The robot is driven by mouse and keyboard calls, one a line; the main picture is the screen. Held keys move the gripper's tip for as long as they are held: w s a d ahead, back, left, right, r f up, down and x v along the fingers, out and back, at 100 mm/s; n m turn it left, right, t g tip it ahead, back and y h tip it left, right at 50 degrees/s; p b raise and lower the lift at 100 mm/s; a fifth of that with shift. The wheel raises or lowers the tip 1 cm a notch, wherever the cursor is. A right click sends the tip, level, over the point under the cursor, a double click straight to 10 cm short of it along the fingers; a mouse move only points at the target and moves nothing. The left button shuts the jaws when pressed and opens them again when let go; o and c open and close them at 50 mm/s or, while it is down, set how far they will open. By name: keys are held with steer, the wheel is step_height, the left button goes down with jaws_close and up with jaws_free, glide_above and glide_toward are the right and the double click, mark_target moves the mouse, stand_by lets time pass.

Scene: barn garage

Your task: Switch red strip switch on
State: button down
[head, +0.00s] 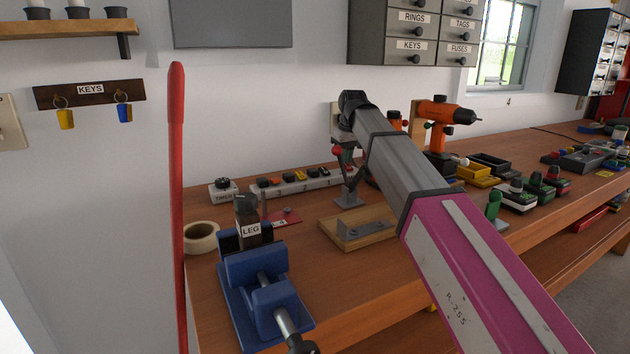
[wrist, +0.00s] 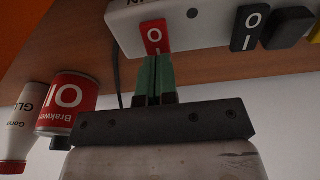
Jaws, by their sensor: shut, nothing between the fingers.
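The red strip switch (wrist: 153,36), marked O and I, sits at the end of the white power strip (wrist: 198,14) in the wrist view. My gripper (wrist: 153,62) is shut and empty, its green fingers pointing at the red switch. The fingertips are at the switch's near edge; I cannot tell whether they touch it. Whether the switch is on or off is unclear. In the head view the strip (head: 290,184) lies on the bench near the wall, and my arm hides its right end.
A black switch (wrist: 250,28) is beside the red one on the strip. A red can (wrist: 70,100) and a white bottle (wrist: 22,122) are near my gripper.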

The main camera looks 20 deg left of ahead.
steer(key=shift+f, duration=0.45)
stand_by(0.3)
steer(key=shift+r, duration=3.55)
